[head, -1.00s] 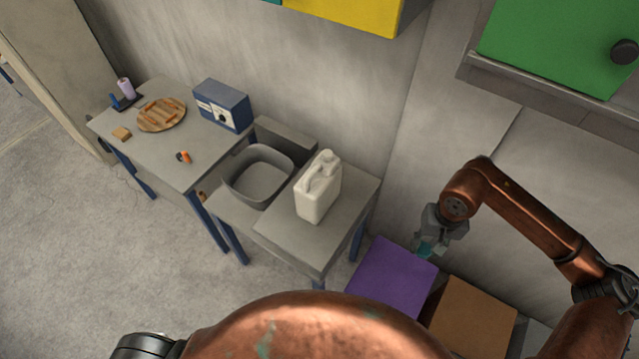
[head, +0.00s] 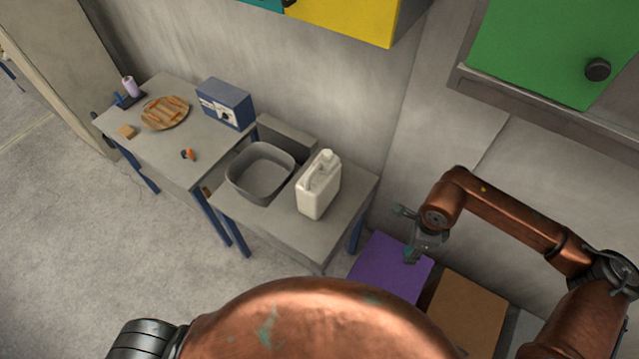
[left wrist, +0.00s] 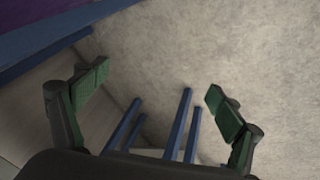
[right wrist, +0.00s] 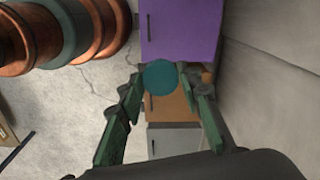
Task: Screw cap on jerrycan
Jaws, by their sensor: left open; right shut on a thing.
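A white jerrycan (head: 318,188) with a handle stands upright on the right part of a grey table in the head view. Its neck is at the top right; I see no teal cap on it. My right gripper (right wrist: 160,78) is shut on a round teal cap (right wrist: 160,75), held at the fingertips in the right wrist view. In the head view the right gripper (head: 410,235) is in the air to the right of the jerrycan, apart from it, above the purple cabinet. My left gripper (left wrist: 158,84) is open and empty above the floor in the left wrist view.
A grey basin (head: 260,173) stands left of the jerrycan. A further table (head: 180,155) holds a blue box device (head: 225,103) and a round board (head: 165,112). Purple (head: 388,268) and brown (head: 468,312) cabinets stand low at right. Green (head: 545,55) and yellow (head: 345,20) wall cupboards hang above.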

